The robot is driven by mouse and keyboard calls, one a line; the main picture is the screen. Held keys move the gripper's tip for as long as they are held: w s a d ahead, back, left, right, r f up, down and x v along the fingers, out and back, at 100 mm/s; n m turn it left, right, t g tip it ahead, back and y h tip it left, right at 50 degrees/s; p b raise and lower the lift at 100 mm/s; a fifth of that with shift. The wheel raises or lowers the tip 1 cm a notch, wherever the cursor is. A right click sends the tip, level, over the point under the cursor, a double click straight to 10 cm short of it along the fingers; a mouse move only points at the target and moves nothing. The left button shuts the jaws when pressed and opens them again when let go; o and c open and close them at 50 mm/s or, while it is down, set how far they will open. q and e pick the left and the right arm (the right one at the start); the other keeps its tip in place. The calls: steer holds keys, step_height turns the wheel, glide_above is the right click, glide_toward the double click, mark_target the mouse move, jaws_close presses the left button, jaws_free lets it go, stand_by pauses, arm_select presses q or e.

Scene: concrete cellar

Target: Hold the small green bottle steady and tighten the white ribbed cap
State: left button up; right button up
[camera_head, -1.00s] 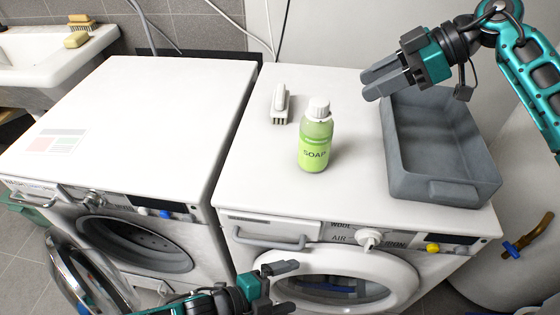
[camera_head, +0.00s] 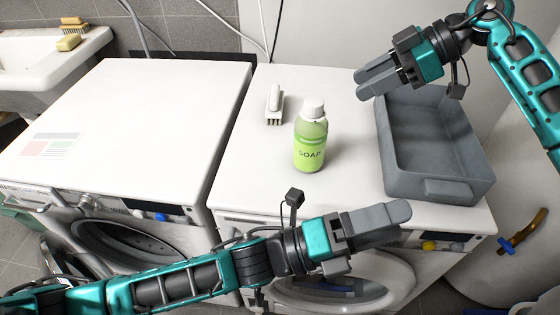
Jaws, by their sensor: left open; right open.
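The small green bottle (camera_head: 311,150) marked SOAP stands upright on top of the right-hand washing machine. The white ribbed cap (camera_head: 312,108) sits on its neck; how tight it is cannot be seen. My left gripper (camera_head: 398,219) is open and empty, low at the machine's front edge, to the right of and nearer than the bottle, its fingers pointing right. My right gripper (camera_head: 361,86) is open and empty, above the machine top to the right of and beyond the bottle, its fingers pointing left. Neither gripper touches the bottle.
A grey bin (camera_head: 390,165) stands right of the bottle, partly under my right arm. A white brush (camera_head: 274,105) lies behind the bottle to the left. A sink (camera_head: 40,60) stands at the back left.

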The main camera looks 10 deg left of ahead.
arm_select(q)
steer(key=w+a+f+m+t+y, duration=0.35)
steer(key=w+a+t+y, duration=0.2)
steer(key=w+a, duration=0.25)
steer(key=m+t+y, duration=0.4)
steer(key=y, duration=0.1)
glide_toward(316, 129)
steer(key=f, duration=0.1)
steer(key=w+f, duration=0.1)
steer(key=f, duration=0.1)
steer(key=shift+w+a+n, duration=0.2)
steer(key=shift+a+n, duration=0.05)
steer(key=shift+a, duration=0.05)
steer(key=shift+w+a+f, duration=0.1)
steer(key=shift+w+a, duration=0.1)
steer(key=shift+a, duration=0.05)
steer(key=shift+w+y, duration=0.25)
steer(key=shift+w, duration=0.1)
steer(key=x, duration=1.2)
steer(key=shift+d, duration=0.2)
steer(key=shift+c, duration=0.2)
